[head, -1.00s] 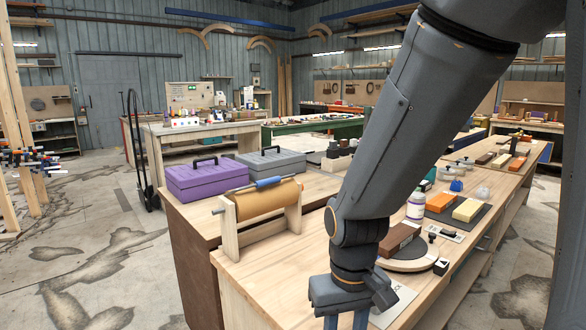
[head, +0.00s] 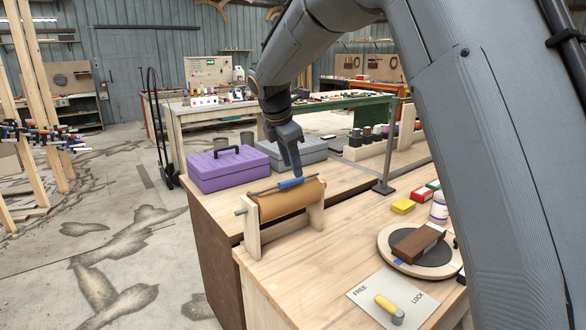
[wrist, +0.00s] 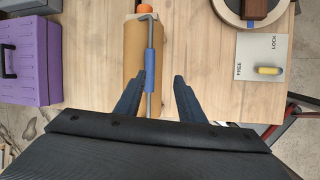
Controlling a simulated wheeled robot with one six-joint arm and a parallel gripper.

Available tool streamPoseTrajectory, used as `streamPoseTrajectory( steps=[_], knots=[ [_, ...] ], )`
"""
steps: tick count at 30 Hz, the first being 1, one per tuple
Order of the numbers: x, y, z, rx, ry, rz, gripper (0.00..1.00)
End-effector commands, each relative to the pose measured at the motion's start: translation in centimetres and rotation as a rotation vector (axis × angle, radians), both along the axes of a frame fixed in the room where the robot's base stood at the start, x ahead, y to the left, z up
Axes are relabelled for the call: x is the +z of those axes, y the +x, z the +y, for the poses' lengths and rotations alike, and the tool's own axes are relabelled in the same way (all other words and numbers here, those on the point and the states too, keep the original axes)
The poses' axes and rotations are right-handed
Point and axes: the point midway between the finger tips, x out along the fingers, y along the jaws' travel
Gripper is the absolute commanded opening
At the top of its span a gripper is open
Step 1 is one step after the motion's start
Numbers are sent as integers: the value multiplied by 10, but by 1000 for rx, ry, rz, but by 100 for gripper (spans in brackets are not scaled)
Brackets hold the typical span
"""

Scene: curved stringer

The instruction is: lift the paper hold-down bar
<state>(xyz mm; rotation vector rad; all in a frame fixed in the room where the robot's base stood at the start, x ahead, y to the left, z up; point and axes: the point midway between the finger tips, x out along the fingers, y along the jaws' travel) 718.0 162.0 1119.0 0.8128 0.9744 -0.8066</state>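The paper hold-down bar (head: 268,188) is a thin grey rod with a blue grip (head: 290,183). It lies across the top of a brown paper roll (head: 284,202) in a wooden stand (head: 316,214). In the wrist view the bar's blue grip (wrist: 150,68) runs up and down, with a bent rod end above it. My gripper (head: 297,174) points down just above the grip. In the wrist view my gripper (wrist: 161,76) is open, with the bar nearer its left finger. I cannot tell whether a finger touches the bar.
A purple toolbox (head: 228,171) and a grey toolbox (head: 310,151) stand behind the roll. A FREE/LOCK plate (head: 366,294) with a yellow lever (head: 390,306) and a round stand (head: 391,255) bearing a brown block are to the right. Bare bench lies between.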

Motion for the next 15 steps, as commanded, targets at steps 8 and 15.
streamPoseTrajectory(
  steps=[8,15],
  knots=[
    [1,18,10,99,-49,-2,36],
    [-33,31,1,96,-48,-1,36]
  ],
)
